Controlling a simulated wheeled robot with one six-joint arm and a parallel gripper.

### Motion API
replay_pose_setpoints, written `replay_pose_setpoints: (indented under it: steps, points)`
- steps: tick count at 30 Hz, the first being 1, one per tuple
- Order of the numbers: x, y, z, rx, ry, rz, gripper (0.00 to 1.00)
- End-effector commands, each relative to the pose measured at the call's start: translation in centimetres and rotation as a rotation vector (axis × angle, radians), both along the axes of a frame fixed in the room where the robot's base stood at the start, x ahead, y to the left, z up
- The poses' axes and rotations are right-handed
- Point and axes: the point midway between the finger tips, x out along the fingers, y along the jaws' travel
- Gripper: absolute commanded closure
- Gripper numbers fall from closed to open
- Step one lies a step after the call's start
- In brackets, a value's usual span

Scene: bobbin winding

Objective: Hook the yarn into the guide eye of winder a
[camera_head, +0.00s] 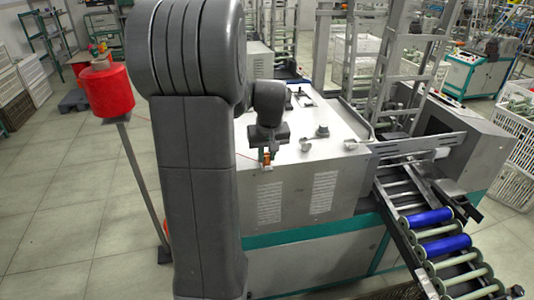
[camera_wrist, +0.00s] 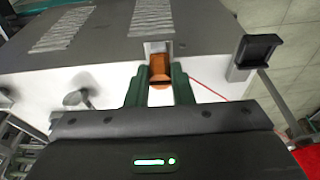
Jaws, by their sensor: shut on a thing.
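The winder (camera_head: 310,185) is a grey and white machine with a teal band, in the middle of the head view. My gripper (camera_head: 266,158) is above its near top edge. In the wrist view my gripper's green fingers (camera_wrist: 160,88) are shut on a small orange piece (camera_wrist: 160,70). A thin red yarn (camera_wrist: 208,90) runs from beside the fingers to the lower right.
A red yarn package (camera_head: 107,90) stands on a post at the left. A black-topped bracket (camera_wrist: 258,52) stands right of the fingers in the wrist view. Knobs (camera_head: 321,130) rise from the winder's top. A roller rack with blue bobbins (camera_head: 427,219) is at the right.

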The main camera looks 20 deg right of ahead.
Motion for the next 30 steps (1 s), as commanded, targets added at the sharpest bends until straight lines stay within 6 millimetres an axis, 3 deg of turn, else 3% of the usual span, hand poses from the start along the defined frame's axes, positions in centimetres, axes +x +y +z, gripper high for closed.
replay_pose_setpoints:
  steps: [30]
  points:
    - [-0.6, -4.2, 0.3, 0.0, -0.001, -0.001, 0.98]
